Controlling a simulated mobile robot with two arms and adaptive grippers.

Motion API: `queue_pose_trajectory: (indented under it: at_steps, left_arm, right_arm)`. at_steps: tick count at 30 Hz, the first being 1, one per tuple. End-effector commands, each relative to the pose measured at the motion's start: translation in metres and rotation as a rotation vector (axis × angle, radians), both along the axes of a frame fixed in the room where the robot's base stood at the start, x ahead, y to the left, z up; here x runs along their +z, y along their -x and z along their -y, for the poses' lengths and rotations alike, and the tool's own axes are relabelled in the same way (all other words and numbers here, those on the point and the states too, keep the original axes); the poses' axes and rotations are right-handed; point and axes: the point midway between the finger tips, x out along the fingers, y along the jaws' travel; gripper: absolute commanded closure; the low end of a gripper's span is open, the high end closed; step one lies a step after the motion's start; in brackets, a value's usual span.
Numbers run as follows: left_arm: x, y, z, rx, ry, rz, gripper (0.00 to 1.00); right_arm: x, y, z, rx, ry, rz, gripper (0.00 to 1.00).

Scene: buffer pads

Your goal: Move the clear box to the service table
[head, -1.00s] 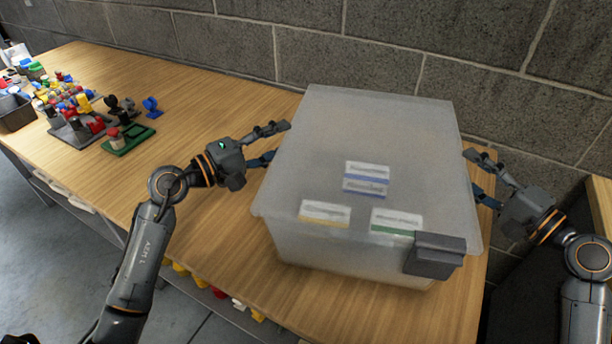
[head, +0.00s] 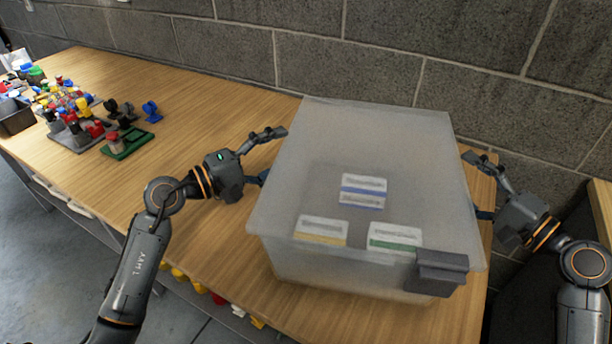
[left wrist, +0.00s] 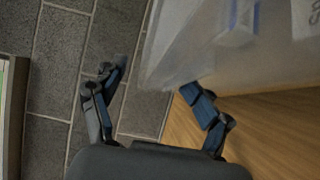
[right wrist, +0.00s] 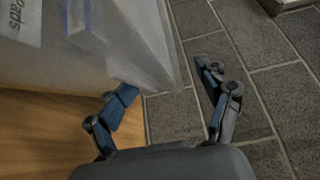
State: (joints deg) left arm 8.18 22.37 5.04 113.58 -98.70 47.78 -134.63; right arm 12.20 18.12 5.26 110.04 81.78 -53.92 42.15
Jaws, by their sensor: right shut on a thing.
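The clear box (head: 390,135) is large and translucent, with a grey latch (head: 440,272) at its front right corner. Labelled packs (head: 362,190) show through it. It is at the table's near right end; I cannot tell whether its base touches the wood. My left gripper (head: 265,157) is at its left side, fingers spread; in the left wrist view (left wrist: 155,85) the lower finger is close to the box wall and the upper one stands clear. My right gripper (head: 480,188) is at its right side, shut on the box, whose edge also shows in the right wrist view (right wrist: 150,50).
The wooden table (head: 200,100) has free room left of the box. Several coloured parts, a green tray (head: 127,142) and a dark bin (head: 15,115) are at its far left. A block wall (head: 400,45) runs behind. Bins with coloured contents sit below the tabletop.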

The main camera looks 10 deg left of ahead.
Motion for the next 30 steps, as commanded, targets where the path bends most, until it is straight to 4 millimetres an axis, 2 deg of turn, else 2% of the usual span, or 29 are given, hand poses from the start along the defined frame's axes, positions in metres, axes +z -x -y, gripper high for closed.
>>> queue_pose_trajectory:
  at_steps: [9, 17, 20, 30]
  left_arm:
    - [-0.003, 0.036, -0.034, 0.000, -0.003, -0.006, 0.31]
    - [-0.002, 0.048, -0.045, 0.000, -0.003, -0.004, 0.31]
    - [-0.002, 0.048, -0.046, 0.000, -0.002, -0.004, 0.31]
    - [-0.002, 0.048, -0.046, 0.001, -0.003, -0.004, 0.31]
  right_arm:
    - [0.001, 0.000, 0.000, 0.001, -0.001, 0.001, 0.30]
    - [-0.001, 0.003, 0.004, -0.002, 0.001, -0.001, 0.30]
    - [-0.001, 0.011, 0.013, -0.003, 0.003, -0.001, 0.30]
    - [-0.001, 0.059, 0.065, -0.004, 0.003, -0.001, 0.30]
